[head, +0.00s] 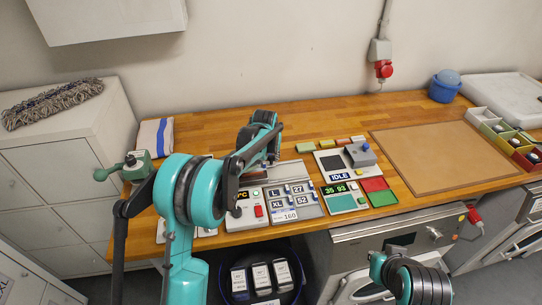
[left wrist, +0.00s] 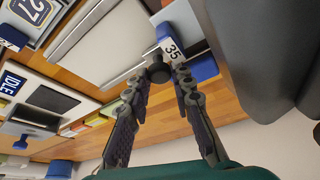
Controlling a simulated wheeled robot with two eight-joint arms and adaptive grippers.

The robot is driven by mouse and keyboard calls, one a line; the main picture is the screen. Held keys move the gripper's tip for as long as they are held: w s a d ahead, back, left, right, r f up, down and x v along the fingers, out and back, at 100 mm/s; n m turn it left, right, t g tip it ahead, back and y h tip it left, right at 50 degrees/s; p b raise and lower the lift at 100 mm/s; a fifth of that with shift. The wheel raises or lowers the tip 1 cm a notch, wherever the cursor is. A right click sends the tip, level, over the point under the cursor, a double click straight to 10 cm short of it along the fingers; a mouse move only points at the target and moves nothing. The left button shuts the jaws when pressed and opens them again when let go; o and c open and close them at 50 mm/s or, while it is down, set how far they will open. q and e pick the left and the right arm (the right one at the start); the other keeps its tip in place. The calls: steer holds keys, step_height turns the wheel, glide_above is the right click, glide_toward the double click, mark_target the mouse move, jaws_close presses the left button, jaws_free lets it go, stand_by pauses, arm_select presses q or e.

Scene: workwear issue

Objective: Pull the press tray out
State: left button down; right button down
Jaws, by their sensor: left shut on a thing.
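The press tray (left wrist: 98,35) is a flat light-grey plate with metal rails in the left wrist view. A round black knob (left wrist: 159,72) is at its end. My left gripper (left wrist: 163,75) is shut on this knob, its fingertips on either side of it. In the head view my left gripper (head: 268,160) is at the press area of the bench, and my arm hides much of the press. A grey plate (head: 288,172), which looks like the tray, shows right beside the gripper.
Panels with number tiles (head: 297,200) and an IDLE display (head: 339,177) line the bench front. A brown mat (head: 440,157) lies clear at right. A bin (head: 262,280) with labelled packs is below.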

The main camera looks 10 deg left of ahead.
arm_select(q)
steer(key=w+d, duration=0.1)
steer(key=d, duration=0.2)
steer(key=w+d+p, duration=0.1)
steer(key=w+d, duration=0.1)
steer(key=d, duration=0.2)
steer(key=w+d, duration=0.1)
steer(key=d, duration=0.3)
steer(key=shift+w+d, duration=0.1)
steer(key=shift+w, duration=0.25)
steer(key=c, duration=1.3)
jaws_free()
steer(key=shift+r, duration=0.1)
steer(key=v, duration=1.2)
steer(key=shift+s, duration=0.1)
